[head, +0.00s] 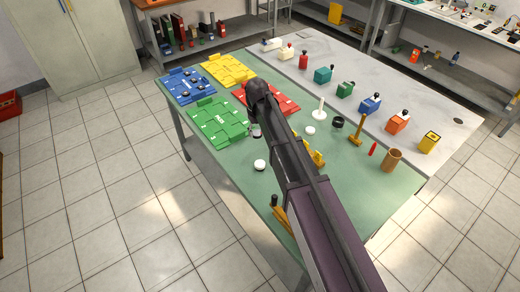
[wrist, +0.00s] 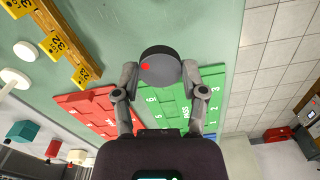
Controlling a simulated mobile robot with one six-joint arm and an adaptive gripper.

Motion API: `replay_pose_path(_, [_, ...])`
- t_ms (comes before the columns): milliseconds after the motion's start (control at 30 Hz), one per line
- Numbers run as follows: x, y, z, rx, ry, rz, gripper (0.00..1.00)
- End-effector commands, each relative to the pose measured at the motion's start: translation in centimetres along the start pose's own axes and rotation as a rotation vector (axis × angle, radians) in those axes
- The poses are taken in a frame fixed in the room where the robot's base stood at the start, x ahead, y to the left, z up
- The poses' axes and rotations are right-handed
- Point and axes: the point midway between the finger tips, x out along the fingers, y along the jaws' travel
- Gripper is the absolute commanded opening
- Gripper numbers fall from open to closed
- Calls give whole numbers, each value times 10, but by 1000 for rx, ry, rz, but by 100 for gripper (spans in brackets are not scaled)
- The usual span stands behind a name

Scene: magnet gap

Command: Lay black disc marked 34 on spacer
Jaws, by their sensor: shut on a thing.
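My gripper (wrist: 160,70) is shut on a black disc (wrist: 160,62) with a red mark on its rim. I cannot read a number on it. It is held between both fingertips, above the green table top. In the head view my arm hides most of the gripper (head: 257,128). No spacer is labelled. White discs lie on the table, one near the front (head: 260,165) and one (head: 310,130) near a white post (head: 319,110). Which of these, if any, is the spacer I cannot tell.
Green (head: 218,122), blue (head: 187,84), yellow (head: 227,68) and red (head: 283,98) trays sit at the table's far left. A yellow numbered rack (wrist: 62,42) stands beside my gripper. A black ring (head: 338,122) and brown cup (head: 391,160) are to the right.

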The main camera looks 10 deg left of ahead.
Motion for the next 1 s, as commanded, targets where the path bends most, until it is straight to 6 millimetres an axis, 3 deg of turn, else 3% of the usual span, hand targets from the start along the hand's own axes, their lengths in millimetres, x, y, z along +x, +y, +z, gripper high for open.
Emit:
replay_pose_path(500, [44, -12, 44, 17, 0, 1, 13])
replay_pose_path(1000, [47, -13, 50, 21, 0, 1, 13])
